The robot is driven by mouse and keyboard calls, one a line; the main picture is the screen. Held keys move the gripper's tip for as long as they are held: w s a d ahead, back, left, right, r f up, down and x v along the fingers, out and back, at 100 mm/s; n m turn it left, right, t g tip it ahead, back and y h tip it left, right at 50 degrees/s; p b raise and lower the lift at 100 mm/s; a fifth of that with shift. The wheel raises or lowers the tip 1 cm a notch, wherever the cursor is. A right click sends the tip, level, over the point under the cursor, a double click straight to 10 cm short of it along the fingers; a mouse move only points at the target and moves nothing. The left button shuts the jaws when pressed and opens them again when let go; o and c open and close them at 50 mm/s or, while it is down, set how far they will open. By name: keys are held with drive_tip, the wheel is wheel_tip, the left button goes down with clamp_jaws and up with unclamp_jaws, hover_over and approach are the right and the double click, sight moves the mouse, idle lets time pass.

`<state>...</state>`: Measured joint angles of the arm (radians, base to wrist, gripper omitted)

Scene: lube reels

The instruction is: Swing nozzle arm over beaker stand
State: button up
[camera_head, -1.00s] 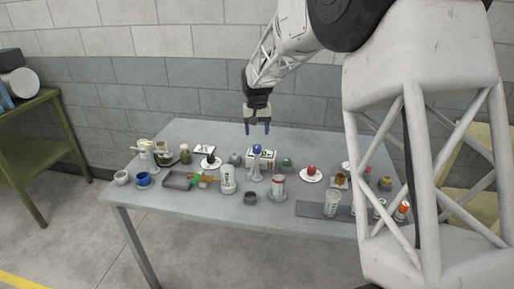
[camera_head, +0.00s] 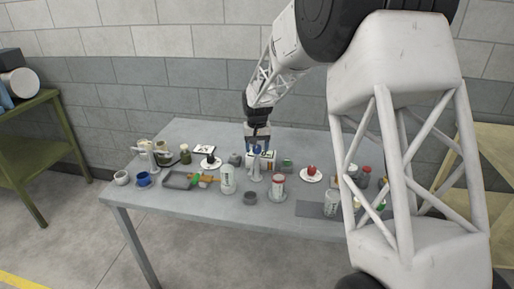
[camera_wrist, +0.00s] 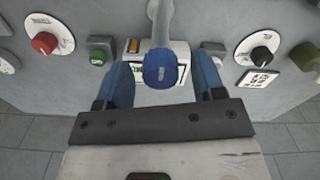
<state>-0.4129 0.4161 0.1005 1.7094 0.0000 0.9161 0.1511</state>
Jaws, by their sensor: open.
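A grey post with a round blue knob (camera_head: 257,149) stands near the middle of the table. In the wrist view, the blue knob (camera_wrist: 160,75) lies between my two blue fingers, with the grey shaft (camera_wrist: 160,22) running to the top edge. My gripper (camera_head: 257,148) is open at the knob's height in the head view. In the wrist view, clear gaps show between the knob and both fingers of my gripper (camera_wrist: 163,85). I cannot tell for certain which item is the nozzle arm. A clear beaker-like cup (camera_head: 331,203) stands at the right front; a beaker stand is not clearly identifiable.
A white canister (camera_head: 228,180) and red-topped jar (camera_head: 278,188) stand near the post.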

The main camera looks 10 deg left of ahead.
drive_tip(key=shift+f, duration=0.2)
drive_tip(key=shift+c, duration=0.4)
clamp_jaws()
drive_tip(key=shift+n, duration=0.4)
drive_tip(key=n, duration=0.8)
drive_tip(key=shift+w+n, duration=0.1)
drive_tip(key=shift+n, duration=0.3)
